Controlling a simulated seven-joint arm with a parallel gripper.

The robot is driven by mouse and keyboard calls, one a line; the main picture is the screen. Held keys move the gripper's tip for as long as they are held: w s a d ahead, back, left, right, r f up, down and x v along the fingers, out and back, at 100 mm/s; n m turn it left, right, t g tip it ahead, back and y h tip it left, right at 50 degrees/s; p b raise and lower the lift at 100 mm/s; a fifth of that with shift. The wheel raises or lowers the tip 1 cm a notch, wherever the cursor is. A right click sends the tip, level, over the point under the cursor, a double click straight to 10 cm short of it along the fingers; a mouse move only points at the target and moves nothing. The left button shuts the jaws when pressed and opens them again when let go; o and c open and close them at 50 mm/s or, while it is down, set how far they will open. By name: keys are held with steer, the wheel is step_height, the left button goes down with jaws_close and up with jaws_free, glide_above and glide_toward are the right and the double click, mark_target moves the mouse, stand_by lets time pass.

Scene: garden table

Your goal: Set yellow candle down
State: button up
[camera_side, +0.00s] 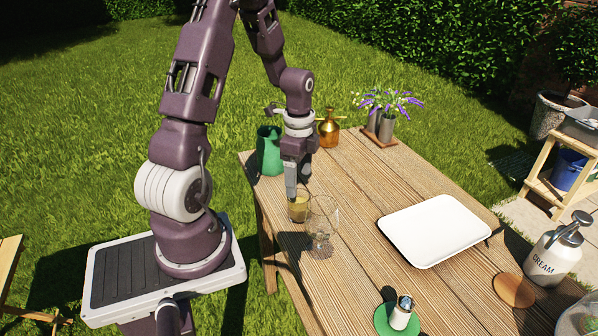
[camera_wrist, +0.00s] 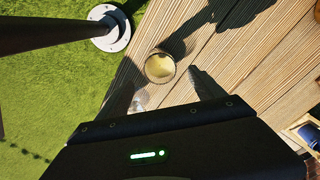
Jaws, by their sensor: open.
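The yellow candle (camera_side: 298,209), in a clear glass, stands upright on the wooden table (camera_side: 345,175) near its left edge. In the wrist view the candle (camera_wrist: 160,67) shows from above, its round rim and pale yellow inside visible. My gripper (camera_side: 294,191) points down just above the candle, and its fingertips overlap the glass's upper part in the side view. In the wrist view the two dark fingers are spread apart, with the candle beyond the space between them. My gripper is open and holds nothing.
A clear stemmed glass (camera_side: 322,226) stands right beside the candle. A green jug (camera_side: 269,151) and a brass mister (camera_side: 328,129) are behind. A white tray (camera_side: 434,230) lies to the right. A cream bottle (camera_side: 551,256) and a green coaster with a small jar are nearer the front.

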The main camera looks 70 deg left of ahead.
steer(key=d+r+n+t+y, duration=0.1)
steer(key=d+r+n+t, duration=0.15)
steer(key=d+r, duration=0.95)
steer(key=s+d+r+n+t+h, duration=0.1)
steer(key=s+d+r+n+t, duration=0.2)
steer(key=s+d+r+n, duration=0.3)
steer(key=s+d+r, duration=0.3)
steer(key=s, duration=0.3)
steer(key=shift+s+d+r, duration=0.2)
steer(key=shift+d+r, duration=0.1)
steer(key=shift+d, duration=0.05)
